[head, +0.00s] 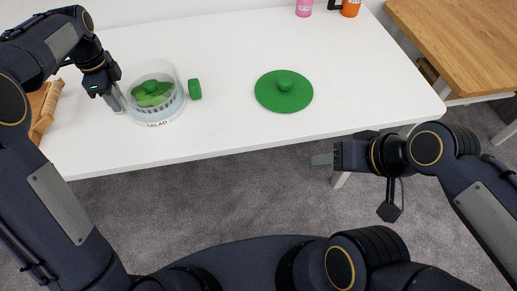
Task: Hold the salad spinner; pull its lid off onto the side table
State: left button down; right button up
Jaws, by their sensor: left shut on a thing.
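The salad spinner (169,113) is a clear round bowl marked "SALAD" on the left of the white table, with green leaves (151,93) inside. Its top is uncovered. The green lid (284,97), a flat disc with a round knob, lies on the white table to the right, apart from the bowl. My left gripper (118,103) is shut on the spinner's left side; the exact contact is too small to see. My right gripper (322,159) is empty in front of the table's front edge, seen edge-on, so its opening is unclear.
A small green cylinder-like piece (194,89) is just right of the bowl. A wooden item (48,108) is at the table's left edge. Pink (304,8) and orange (350,8) bottles stand at the back. A wooden-topped side table (460,45) is at right.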

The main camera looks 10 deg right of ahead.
jog(key=shift+s+a+f, duration=0.2)
jog(key=shift+s+f, duration=0.25)
jog(key=shift+f, duration=0.05)
pick_arm(q)
jog(key=c, duration=0.9)
grip_release()
notch_tip(320, 180, up, 12)
jog(key=shift+r, duration=0.1)
